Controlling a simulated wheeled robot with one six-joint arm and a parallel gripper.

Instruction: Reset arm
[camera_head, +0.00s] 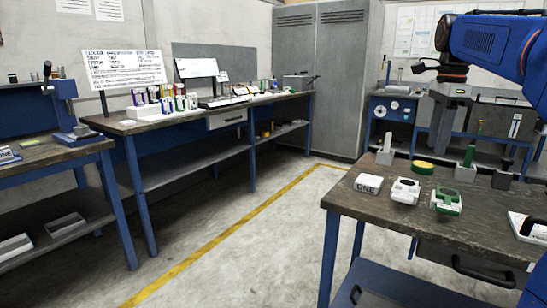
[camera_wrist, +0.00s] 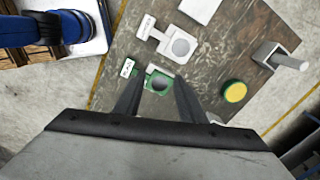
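My gripper (camera_wrist: 158,76) is open in the wrist view, its two dark fingers apart and nothing held between them. It is over the right workbench (camera_head: 350,207). A green-and-white piece (camera_wrist: 158,80) shows between and beyond the fingertips; it also shows in the head view (camera_head: 446,201). I cannot tell the gap between fingers and piece. My blue arm fills the upper right of the head view, with a black end part; the fingers are not clear there. No microscope is plainly recognisable; a blue upright device (camera_head: 64,100) with a black lever stands on the left bench.
Near the green piece are a white piece (camera_head: 405,190), a white box (camera_head: 368,183), a yellow-topped disc (camera_head: 422,167) and a grey holder (camera_head: 385,152) with a post. Another bench (camera_head: 205,122) carries bottles and signs. The floor (camera_head: 240,245) between benches is clear.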

